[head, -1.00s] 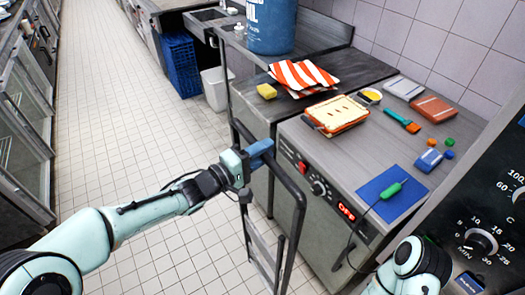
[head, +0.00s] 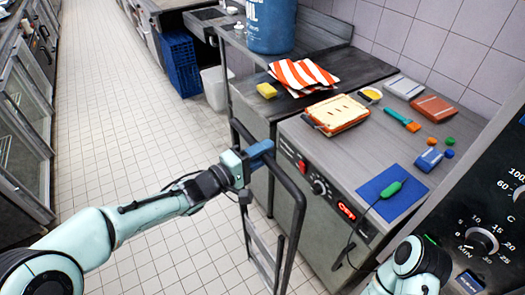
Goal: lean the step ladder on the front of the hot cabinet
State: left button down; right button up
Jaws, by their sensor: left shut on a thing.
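The step ladder (head: 299,220) is a dark tubular frame with grey lower parts. It stands in the aisle before the hot cabinet (head: 322,232), a grey unit with a red switch, a black knob and a lit red display on its front. My left gripper (head: 264,149) is shut on the ladder's top rail. I cannot tell whether the ladder touches the cabinet front. The ladder's feet are cut off by the lower edge of the view. Part of my right arm shows at the lower right, but its gripper is out of view.
On the cabinet top are a sandwich toaster (head: 338,112), a brush (head: 403,121), and a blue mat (head: 388,197) with a green-handled probe whose cord hangs over the front. A white bin (head: 214,90) and blue crates (head: 180,65) stand farther back. The tiled aisle (head: 110,130) is clear.

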pick_arm(q)
jog(key=shift+f+b, duration=0.35)
jog(key=shift+f, duration=0.4)
pick_arm(e)
jog(key=shift+s+f, duration=0.15)
jog(key=shift+f, duration=0.25)
dwell(0.5)
pick_arm(q)
jog(key=shift+f, duration=0.6)
pick_arm(e)
jog(key=shift+s, duration=0.1)
pick_arm(q)
jog(key=shift+d, duration=0.15)
jog(key=shift+p+x, duration=0.95)
jog(key=shift+x, duration=1.25)
pick_arm(e)
jog(key=shift+w+r, duration=0.3)
jog(key=shift+r, duration=0.25)
jog(key=shift+w+r, duration=0.25)
jog(key=shift+r, duration=0.3)
pick_arm(q)
jog(key=shift+d+f, duration=0.15)
jog(key=shift+d, duration=0.15)
pick_arm(e)
jog(key=shift+r, duration=0.1)
